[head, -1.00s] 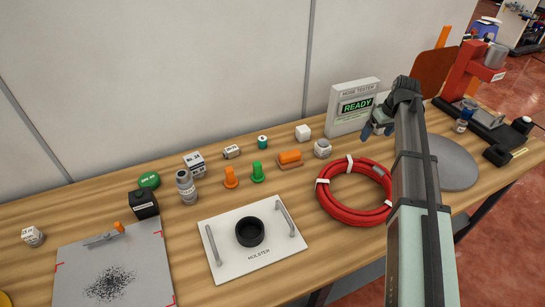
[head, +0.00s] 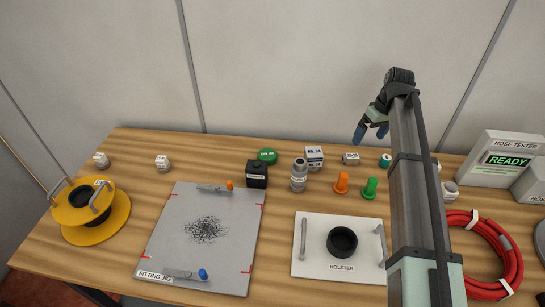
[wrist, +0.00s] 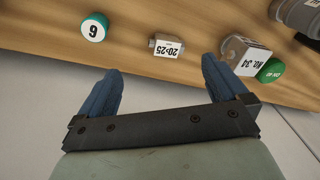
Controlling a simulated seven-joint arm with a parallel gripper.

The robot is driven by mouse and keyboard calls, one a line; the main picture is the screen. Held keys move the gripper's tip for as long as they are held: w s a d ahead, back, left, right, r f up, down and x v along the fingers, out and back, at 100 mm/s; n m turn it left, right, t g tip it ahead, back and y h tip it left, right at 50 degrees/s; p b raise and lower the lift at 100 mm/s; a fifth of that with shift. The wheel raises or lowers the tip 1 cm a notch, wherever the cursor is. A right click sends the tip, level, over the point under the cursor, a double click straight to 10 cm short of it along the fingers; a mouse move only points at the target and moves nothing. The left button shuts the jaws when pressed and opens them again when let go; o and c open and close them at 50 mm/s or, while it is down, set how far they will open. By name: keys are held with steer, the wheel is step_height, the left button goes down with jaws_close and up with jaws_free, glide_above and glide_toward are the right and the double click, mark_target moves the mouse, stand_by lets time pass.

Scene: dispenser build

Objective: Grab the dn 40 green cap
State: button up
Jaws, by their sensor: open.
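The green DN 40 cap (head: 267,156) is a low round disc lying at the back of the table, behind a black block. It also shows in the wrist view (wrist: 270,71) at the right edge, partly covered by the No. 34 box. My gripper (head: 371,132) is open and empty, raised above the back of the table and to the right of the cap. In the wrist view its two blue fingers (wrist: 161,66) are wide apart, with nothing between them.
A grey fitting (head: 299,176), the No. 34 box (head: 314,157) and the black block (head: 257,174) stand close around the cap. A 20>25 box (wrist: 166,46) and a teal-and-white roll (wrist: 94,27) lie near my gripper. Orange (head: 341,183) and green (head: 370,188) plugs stand in front.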

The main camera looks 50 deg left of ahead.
steer(key=s+a+r+n, duration=0.1)
steer(key=s+a+n, duration=0.2)
steer(key=s+a, duration=0.9)
steer(key=r+n+h, duration=0.2)
glide_above(267, 154)
steer(key=shift+n+t, duration=0.3)
steer(key=shift+t, duration=0.1)
step_height(267, 154, down, 14)
steer(key=shift+w, duration=0.1)
steer(key=c, duration=1)
steer(key=shift+r, duration=0.1)
